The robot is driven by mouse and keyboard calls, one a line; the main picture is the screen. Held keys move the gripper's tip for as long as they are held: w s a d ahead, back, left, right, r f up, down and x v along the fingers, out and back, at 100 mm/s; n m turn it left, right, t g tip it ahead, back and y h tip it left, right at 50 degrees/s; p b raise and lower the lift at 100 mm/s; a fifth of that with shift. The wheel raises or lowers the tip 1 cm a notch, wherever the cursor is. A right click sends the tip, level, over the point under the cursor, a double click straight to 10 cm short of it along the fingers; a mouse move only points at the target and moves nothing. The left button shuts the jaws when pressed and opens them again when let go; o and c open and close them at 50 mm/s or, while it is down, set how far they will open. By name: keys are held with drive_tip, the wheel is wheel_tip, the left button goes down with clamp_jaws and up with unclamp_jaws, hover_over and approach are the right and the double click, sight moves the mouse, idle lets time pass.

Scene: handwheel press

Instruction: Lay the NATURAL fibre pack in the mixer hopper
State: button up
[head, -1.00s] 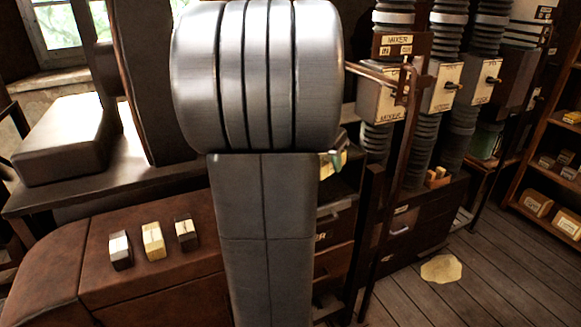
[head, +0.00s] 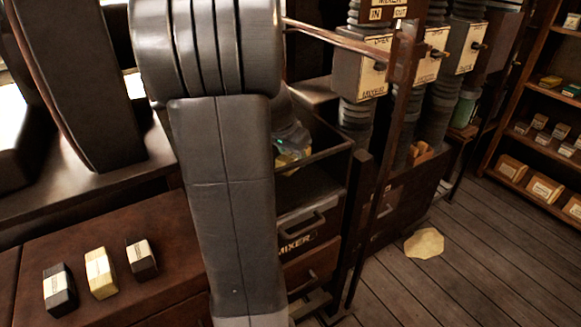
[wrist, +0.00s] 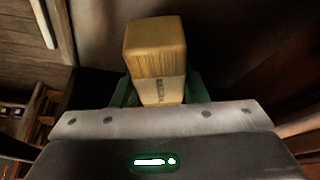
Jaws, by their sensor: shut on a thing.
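My gripper (wrist: 160,98) is shut on a tan, straw-coloured pack (wrist: 155,55) with a pale label across it. The label's print is too blurred to read. The green fingers clasp the pack's sides. In the head view my gripper (head: 291,143) is partly behind my arm, with a bit of the yellowish pack (head: 287,159) showing below it. The mixer hopper (head: 318,178) is a dark open-topped bin above a drawer front marked MIXER. The pack appears at or above the bin's opening; its exact height is unclear. My arm hides the bin's left part.
Three packs, dark (head: 59,290), yellow (head: 100,273) and brown (head: 141,260), stand on the brown bench at left. A post with a bar (head: 385,150) rises right of the hopper. Shelves (head: 530,130) stand at far right. The plank floor between is open, with a pale patch (head: 424,243).

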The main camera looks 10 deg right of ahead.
drive_tip(key=shift+f, duration=1.85)
drive_tip(key=shift+f, duration=0.1)
drive_tip(key=shift+f, duration=0.15)
drive_tip(key=o, duration=1)
drive_tip(key=shift+r, duration=0.25)
drive_tip(key=shift+s+a+r, duration=0.1)
drive_tip(key=shift+r, duration=0.2)
drive_tip(key=v, duration=1.1)
drive_tip(key=shift+r, duration=0.2)
